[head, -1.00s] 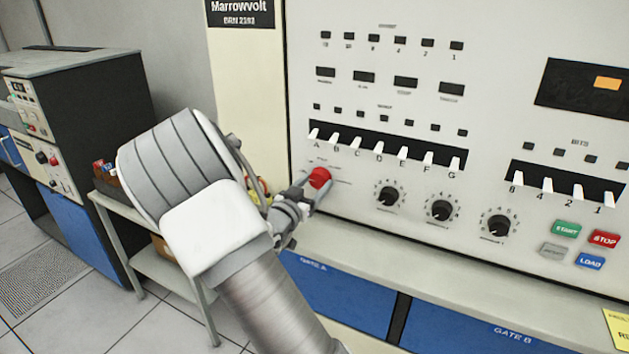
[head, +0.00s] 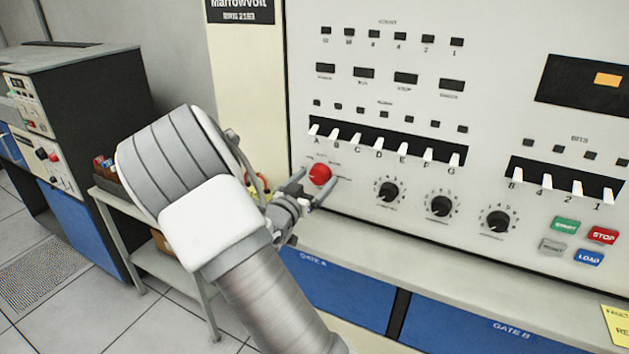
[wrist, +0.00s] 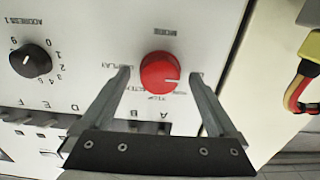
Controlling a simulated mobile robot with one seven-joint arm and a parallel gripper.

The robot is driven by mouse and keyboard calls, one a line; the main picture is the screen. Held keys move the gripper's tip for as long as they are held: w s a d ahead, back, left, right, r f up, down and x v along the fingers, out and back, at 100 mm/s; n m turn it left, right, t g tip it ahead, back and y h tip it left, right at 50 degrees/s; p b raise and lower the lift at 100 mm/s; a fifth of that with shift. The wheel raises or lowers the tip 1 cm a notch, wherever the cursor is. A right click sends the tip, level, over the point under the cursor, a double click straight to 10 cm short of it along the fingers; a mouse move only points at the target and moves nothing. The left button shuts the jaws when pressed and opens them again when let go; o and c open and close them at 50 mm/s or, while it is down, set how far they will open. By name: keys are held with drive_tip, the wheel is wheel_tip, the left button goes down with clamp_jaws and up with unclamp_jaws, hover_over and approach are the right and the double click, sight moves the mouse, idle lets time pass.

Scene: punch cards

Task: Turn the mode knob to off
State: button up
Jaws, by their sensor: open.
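The red mode knob (head: 319,174) is on the pale panel, below the left end of the white switch row. In the wrist view the knob (wrist: 160,72) shows a white pointer line toward the picture's right. The printing around it is upside down there, with MODE above and DISPLAY to the left; the label on the right is partly covered by a finger and unreadable. My gripper (head: 315,186) is open at the knob. In the wrist view my gripper (wrist: 160,76) has one finger on each side of the knob, with gaps between.
A black knob (head: 388,193) sits to the right, with two more beyond it. White lever switches (head: 380,147) run just above. A ledge (head: 400,262) juts out below the panel. A low side table (head: 150,255) with small items stands left, near my arm.

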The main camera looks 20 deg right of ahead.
drive_tip(key=v, duration=1.7)
drive_tip(key=shift+s+b, duration=0.2)
drive_tip(key=shift+b, duration=0.2)
drive_tip(key=shift+w+a, duration=0.1)
drive_tip(key=shift+a, duration=0.05)
